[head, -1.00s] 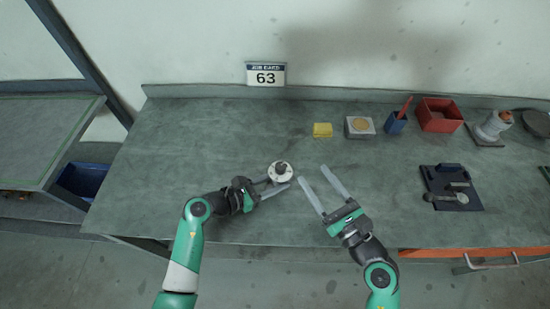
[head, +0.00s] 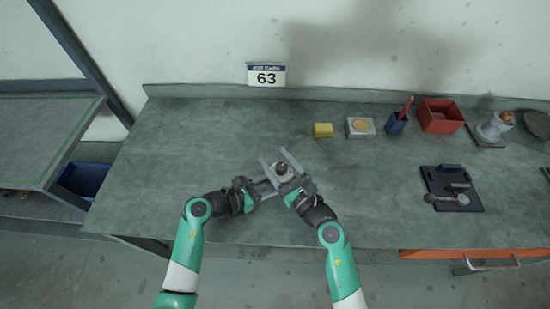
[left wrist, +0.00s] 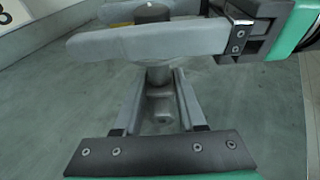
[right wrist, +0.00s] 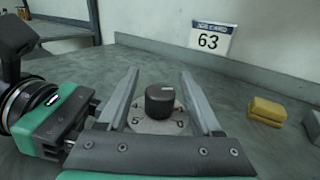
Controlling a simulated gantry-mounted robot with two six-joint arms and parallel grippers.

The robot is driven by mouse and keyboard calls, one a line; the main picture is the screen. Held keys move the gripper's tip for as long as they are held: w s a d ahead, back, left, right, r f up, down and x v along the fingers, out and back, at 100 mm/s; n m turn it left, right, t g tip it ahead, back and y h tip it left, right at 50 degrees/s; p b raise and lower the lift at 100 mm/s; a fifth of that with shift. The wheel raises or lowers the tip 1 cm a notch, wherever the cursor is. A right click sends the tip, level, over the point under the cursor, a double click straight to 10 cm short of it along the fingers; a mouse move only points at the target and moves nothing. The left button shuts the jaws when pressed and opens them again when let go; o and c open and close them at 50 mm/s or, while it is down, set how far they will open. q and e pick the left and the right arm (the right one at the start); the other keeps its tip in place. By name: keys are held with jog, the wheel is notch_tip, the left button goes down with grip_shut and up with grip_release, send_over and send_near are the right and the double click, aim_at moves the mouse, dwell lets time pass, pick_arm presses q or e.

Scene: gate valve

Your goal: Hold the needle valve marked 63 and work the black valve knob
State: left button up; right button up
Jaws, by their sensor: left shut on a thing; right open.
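The needle valve has a pale round dial plate (right wrist: 158,126) and a black valve knob (right wrist: 160,101) on top, and it also shows in the head view (head: 281,168). My left gripper (left wrist: 161,74) is shut on the grey valve body (left wrist: 159,104) below the plate. My right gripper (right wrist: 158,73) is open above the plate, its fingers on either side of the knob with visible gaps. In the left wrist view, a right finger (left wrist: 145,43) crosses in front and hides part of the valve.
A job card reading 63 (head: 266,75) is on the back wall. A yellow block (head: 322,130), a grey block (head: 360,128), a blue cup (head: 396,124), a red bin (head: 439,116) and a dark fixture (head: 438,183) stand to the right.

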jog(key=shift+w+a, duration=0.15)
jog(key=shift+w, duration=0.05)
grip_shut()
jog(key=shift+s+a+n+g+y, duration=0.1)
jog(key=shift+n+g+y, duration=1.1)
jog(key=shift+g+y, duration=0.15)
jog(key=shift+s+a+n+g+y, duration=0.15)
jog(key=shift+s+n+g+y, duration=0.05)
jog(key=shift+n+g+y, duration=0.4)
jog(key=shift+s+a+n+g+y, duration=0.15)
jog(key=shift+n+g+y, duration=0.3)
jog(key=shift+n+g, duration=0.2)
grip_release()
